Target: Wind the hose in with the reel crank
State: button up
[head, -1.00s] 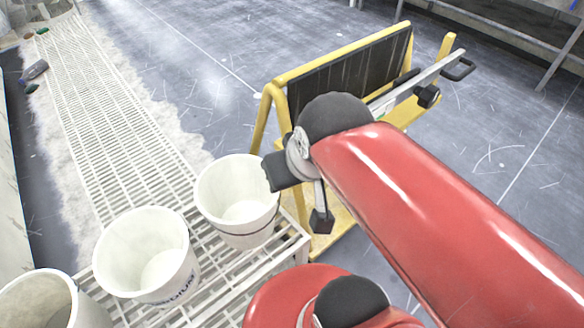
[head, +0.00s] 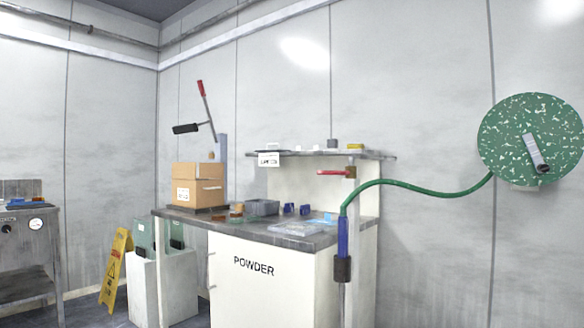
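The green speckled hose reel (head: 515,125) is mounted on the wall at the right in the head view. Its crank (head: 536,152), a grey bar with a dark end, lies across the reel's face and points down and right. The green hose (head: 425,188) leaves the reel's lower left and sags across to a blue nozzle (head: 343,238) beside the powder cabinet. My gripper is not in this view.
The white cabinet marked POWDER (head: 255,268) has a grey worktop with a cardboard box (head: 196,185), trays and small items. A shelf (head: 325,153) is above it. The wall below the reel looks clear.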

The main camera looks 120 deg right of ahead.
aim_at(538, 162)
jog(key=z, duration=5.65)
jog(key=i+l, duration=0.05)
